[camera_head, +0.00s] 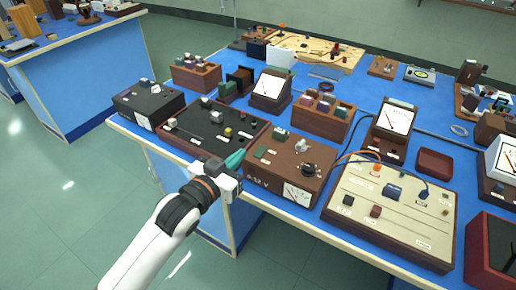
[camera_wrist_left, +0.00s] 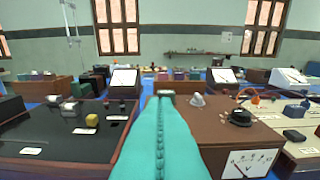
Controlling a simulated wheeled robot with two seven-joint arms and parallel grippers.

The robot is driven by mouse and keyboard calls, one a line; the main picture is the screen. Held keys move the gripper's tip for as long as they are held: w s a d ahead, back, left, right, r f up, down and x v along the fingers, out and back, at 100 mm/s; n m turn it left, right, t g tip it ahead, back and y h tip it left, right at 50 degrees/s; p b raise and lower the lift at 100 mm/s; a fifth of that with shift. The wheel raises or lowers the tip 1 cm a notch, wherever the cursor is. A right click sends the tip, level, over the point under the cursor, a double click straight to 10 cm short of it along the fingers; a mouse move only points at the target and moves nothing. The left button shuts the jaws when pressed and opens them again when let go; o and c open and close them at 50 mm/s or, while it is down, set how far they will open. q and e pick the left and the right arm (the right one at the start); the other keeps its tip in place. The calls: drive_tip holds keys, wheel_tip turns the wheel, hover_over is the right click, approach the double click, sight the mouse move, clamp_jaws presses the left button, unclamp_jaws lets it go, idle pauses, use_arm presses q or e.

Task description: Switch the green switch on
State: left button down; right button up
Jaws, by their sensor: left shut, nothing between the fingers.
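The brown power box (camera_head: 318,160) marked 6-12 V stands at the front of the blue bench. My left gripper (camera_head: 236,158) has teal fingers, shut and empty, just left of the power box and over the edge of the black panel. In the wrist view its fingers (camera_wrist_left: 160,125) cover part of the box top. Contact cannot be told.
The black panel (camera_head: 205,132) with knobs lies left of the power box. A beige circuit board box (camera_head: 400,225) with wires is to the right. A brown rack (camera_head: 322,118) and a meter (camera_head: 270,90) stand behind. Floor is clear in front.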

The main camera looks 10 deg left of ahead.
use_arm(q)
hover_over(258, 155)
drive_tip(key=shift+s+a+f+p, duration=0.1)
drive_tip(key=shift+s+f+p, duration=0.15)
drive_tip(key=shift+f+p, duration=0.15)
drive_tip(key=f, duration=0.2)
drive_tip(key=shift+w+f, duration=0.25)
drive_tip(key=shift+f, duration=0.85)
